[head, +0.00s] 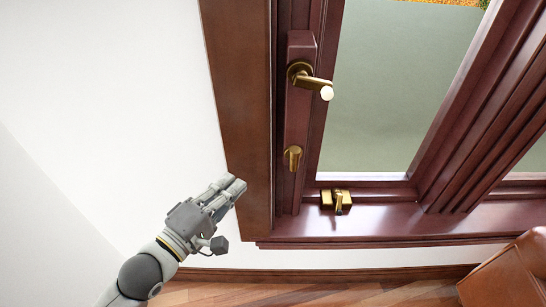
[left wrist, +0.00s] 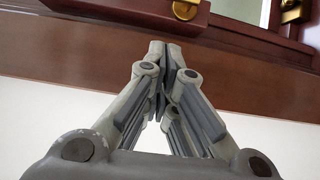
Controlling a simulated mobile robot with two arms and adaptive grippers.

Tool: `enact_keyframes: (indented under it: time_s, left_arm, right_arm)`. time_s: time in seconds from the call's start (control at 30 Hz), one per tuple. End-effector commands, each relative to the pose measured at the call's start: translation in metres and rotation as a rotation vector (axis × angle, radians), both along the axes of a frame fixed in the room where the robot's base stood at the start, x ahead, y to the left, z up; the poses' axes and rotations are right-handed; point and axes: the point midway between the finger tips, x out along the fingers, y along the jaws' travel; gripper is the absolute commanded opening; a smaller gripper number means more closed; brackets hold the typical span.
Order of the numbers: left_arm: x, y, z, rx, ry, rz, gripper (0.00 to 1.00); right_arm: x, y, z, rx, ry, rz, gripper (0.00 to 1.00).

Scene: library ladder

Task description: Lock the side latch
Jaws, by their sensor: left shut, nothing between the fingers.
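A dark red-brown window shows in the head view. A small brass latch (head: 292,157) sits on its left upright, below a brass lever handle (head: 312,82). A second brass latch (head: 337,201) sits at the bottom rail, just above the sill. My left gripper (head: 236,186) is shut and empty, left of and a little below the side latch, apart from it, in front of the outer casing. In the left wrist view its fingertips (left wrist: 172,50) are together before the brown casing. Brass pieces (left wrist: 185,9) (left wrist: 291,11) show at the top edge there, partly cut off.
The wooden sill (head: 370,225) juts out below the window. The white wall (head: 110,90) at left is bare. A brown leather seat (head: 510,272) stands at the lower right on a wood floor (head: 350,293).

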Motion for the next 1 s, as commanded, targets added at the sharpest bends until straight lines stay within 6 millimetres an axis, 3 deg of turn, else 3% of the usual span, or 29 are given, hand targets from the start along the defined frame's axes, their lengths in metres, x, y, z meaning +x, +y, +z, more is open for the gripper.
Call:
enact_keyframes:
  time_s: [0.5, 0.73, 1.0]
  left_arm:
    - [0.076, -0.051, 0.004, 0.000, -0.002, -0.001, 0.00]
    - [0.078, -0.081, 0.002, -0.002, 0.000, -0.001, 0.00]
    - [0.079, -0.088, 0.000, 0.001, -0.001, -0.001, 0.00]
  right_arm:
    - [0.000, 0.000, 0.020, 0.000, 0.000, 0.000, 0.46]
    - [0.000, 0.000, 0.029, -0.001, 0.000, 0.000, 0.46]
    - [0.000, 0.000, 0.030, -0.001, 0.000, 0.000, 0.46]
